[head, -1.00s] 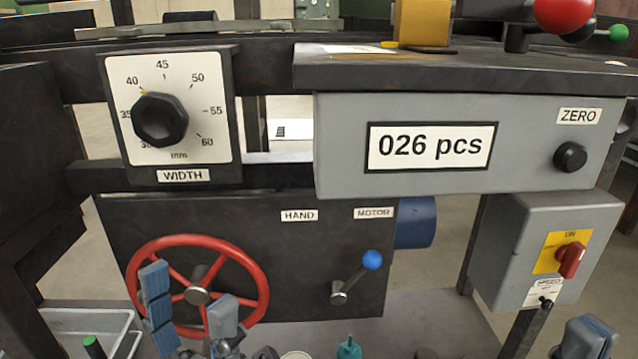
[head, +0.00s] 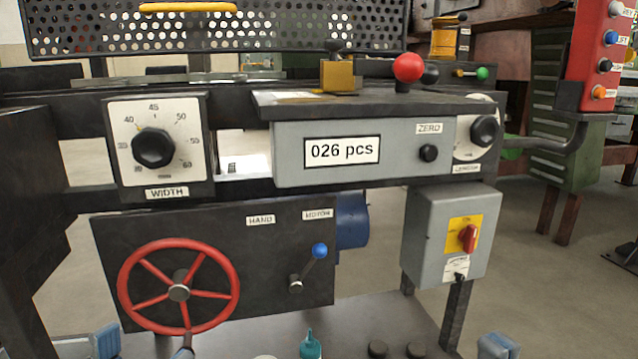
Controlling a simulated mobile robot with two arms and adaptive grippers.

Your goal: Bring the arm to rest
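My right gripper (head: 497,346) shows at the bottom edge, right of centre, as a blue-grey fingertip part. The rest is cut off, so I cannot tell its opening. It is below the grey switch box, and no held object shows. My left gripper (head: 108,341) shows only as a blue pad at the bottom left edge, below and left of the red handwheel (head: 179,292). Its opening is also hidden by the frame edge. The counter panel (head: 342,151) reads 026 pcs. The width dial (head: 153,148) points near 40.
A blue-knobbed lever (head: 309,267) stands right of the handwheel. The grey switch box (head: 448,236) carries a red rotary switch (head: 468,238). A teal bottle (head: 310,345) and dark round knobs sit low in front. A red button post (head: 598,55) stands at right.

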